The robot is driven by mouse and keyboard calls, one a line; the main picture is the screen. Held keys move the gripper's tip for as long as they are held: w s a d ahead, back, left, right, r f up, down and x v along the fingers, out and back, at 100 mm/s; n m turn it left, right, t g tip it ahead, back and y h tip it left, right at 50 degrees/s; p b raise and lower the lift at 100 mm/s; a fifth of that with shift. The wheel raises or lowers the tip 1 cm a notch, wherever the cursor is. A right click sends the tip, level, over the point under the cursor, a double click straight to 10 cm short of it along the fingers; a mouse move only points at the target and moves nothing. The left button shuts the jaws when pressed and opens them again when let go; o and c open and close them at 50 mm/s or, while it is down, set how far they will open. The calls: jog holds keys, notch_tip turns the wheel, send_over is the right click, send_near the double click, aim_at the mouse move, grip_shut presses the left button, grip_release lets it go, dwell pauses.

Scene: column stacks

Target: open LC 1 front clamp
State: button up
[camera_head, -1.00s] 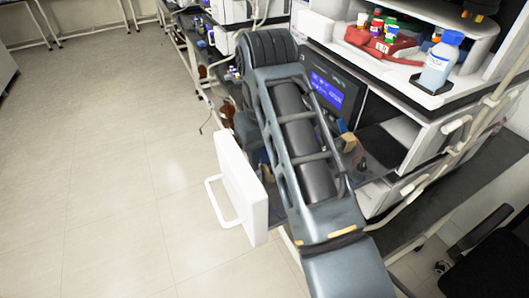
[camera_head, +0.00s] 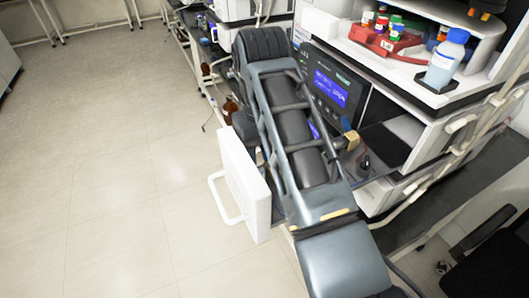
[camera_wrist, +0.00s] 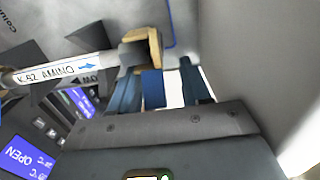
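In the wrist view a white column (camera_wrist: 58,71) marked "K-92 AMINO" with a blue arrow lies across the left, its right end at a tan clamp (camera_wrist: 155,48). I cannot tell whether this is the LC 1 front clamp. My gripper (camera_wrist: 160,88) points towards the clamp, its two blue-grey fingers apart. A small blue block and a white patch show between the fingers; contact cannot be told.
A white door (camera_head: 243,185) with a handle stands open left of my arm. A red tray (camera_head: 385,40) and a blue-capped bottle (camera_head: 447,58) stand on top. The left floor is clear.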

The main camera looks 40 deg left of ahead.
jog(key=shift+w+r, duration=0.15)
jog(key=shift+r, duration=0.05)
jog(key=shift+w+r, duration=0.15)
jog(key=shift+r, duration=0.6)
jog(key=shift+d+r, duration=0.1)
jog(key=shift+r, duration=0.5)
notch_tip(320, 180, up, 4)
jog(key=shift+s+r, duration=0.2)
jog(key=shift+r, duration=0.25)
